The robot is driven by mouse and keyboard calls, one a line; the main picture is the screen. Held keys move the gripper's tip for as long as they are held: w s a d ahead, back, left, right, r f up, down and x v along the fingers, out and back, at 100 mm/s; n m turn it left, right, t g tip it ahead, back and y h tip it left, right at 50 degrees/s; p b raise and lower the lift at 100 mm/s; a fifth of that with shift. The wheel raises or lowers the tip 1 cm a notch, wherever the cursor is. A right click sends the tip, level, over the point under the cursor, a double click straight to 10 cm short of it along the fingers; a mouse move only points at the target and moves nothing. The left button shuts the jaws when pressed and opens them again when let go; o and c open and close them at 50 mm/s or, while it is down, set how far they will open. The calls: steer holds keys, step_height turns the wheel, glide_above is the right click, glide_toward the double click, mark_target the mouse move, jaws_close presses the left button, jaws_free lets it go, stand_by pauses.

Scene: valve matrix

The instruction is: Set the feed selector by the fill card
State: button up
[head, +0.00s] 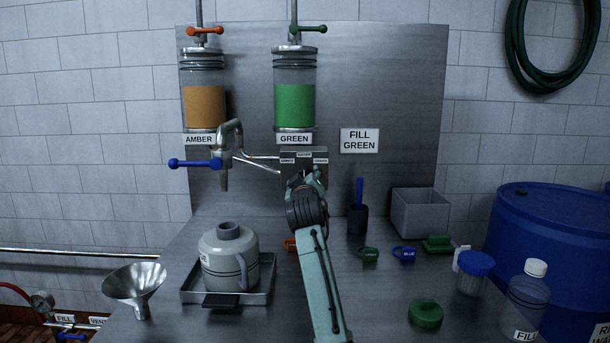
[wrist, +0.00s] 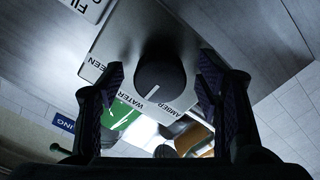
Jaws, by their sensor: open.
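The fill card (head: 360,141) reads FILL GREEN on the back panel, right of the selector box (head: 304,157). The box has AMBER at left, WATER at top and GREEN at right. In the wrist view, the dark round selector knob (wrist: 160,80) stands between the fingers of my gripper (wrist: 162,66). The gripper is open, with a gap visible beside the knob. The knob's white mark lies on the side of the WATER and AMBER labels; its exact setting is unclear. In the head view my gripper (head: 305,178) is in front of the box and hides the knob.
Amber (head: 204,105) and green (head: 295,105) cylinders hang above. A spout with a blue lever (head: 195,163) is left of the box, over a grey jug (head: 229,260) on a tray. A cup (head: 358,219) and grey bin (head: 420,212) stand right.

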steer(key=shift+w, duration=0.25)
steer(key=shift+c, duration=0.6)
steer(key=c, duration=1)
steer(key=shift+c, duration=0.2)
steer(key=shift+m, duration=0.4)
steer(key=shift+a+f+m+b, duration=0.1)
steer(key=shift+m+b, duration=0.1)
steer(key=shift+m, duration=2.05)
steer(key=shift+a+m+b, duration=0.1)
steer(key=shift+m+b, duration=0.05)
steer(key=shift+m, duration=2.1)
